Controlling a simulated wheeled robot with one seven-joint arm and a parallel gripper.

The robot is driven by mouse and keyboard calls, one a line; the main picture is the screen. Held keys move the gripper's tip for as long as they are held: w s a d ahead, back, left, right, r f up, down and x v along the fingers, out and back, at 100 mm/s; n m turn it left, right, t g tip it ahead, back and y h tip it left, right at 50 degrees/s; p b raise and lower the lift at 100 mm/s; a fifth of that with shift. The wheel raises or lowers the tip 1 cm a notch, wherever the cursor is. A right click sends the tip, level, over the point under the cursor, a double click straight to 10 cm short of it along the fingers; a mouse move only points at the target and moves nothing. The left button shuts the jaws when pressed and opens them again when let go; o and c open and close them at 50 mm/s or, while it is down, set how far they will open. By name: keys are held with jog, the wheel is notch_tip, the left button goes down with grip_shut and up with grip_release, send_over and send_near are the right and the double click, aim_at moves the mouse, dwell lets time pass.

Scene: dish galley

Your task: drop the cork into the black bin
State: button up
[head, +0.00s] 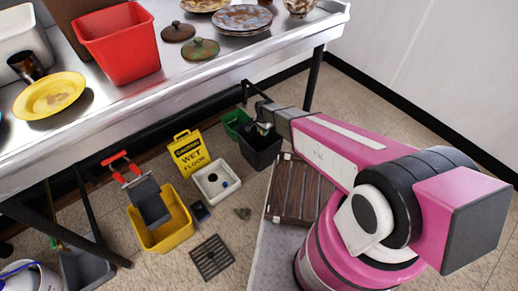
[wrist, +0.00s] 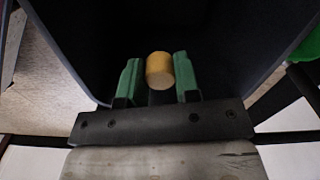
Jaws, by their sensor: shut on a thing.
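The cork (wrist: 160,70) is a short tan cylinder held between the two green fingers of my gripper (wrist: 159,77) in the wrist view. The fingers are shut on it. The black bin (wrist: 225,35) fills most of the wrist view behind the cork, and its dark inside surrounds the fingertips in that picture. In the head view my gripper (head: 263,127) is at the black bin (head: 261,152), over its opening. The cork cannot be made out in the head view. How deep the cork is relative to the rim is hard to tell.
A green bin (head: 236,122) stands beside the black bin. The metal table (head: 200,85) and its leg (head: 313,80) are close to my arm.

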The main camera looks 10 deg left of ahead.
jog(key=o, duration=1)
jog(key=shift+c, duration=0.2)
notch_tip(320, 180, up, 11)
jog(key=shift+s+f, duration=0.1)
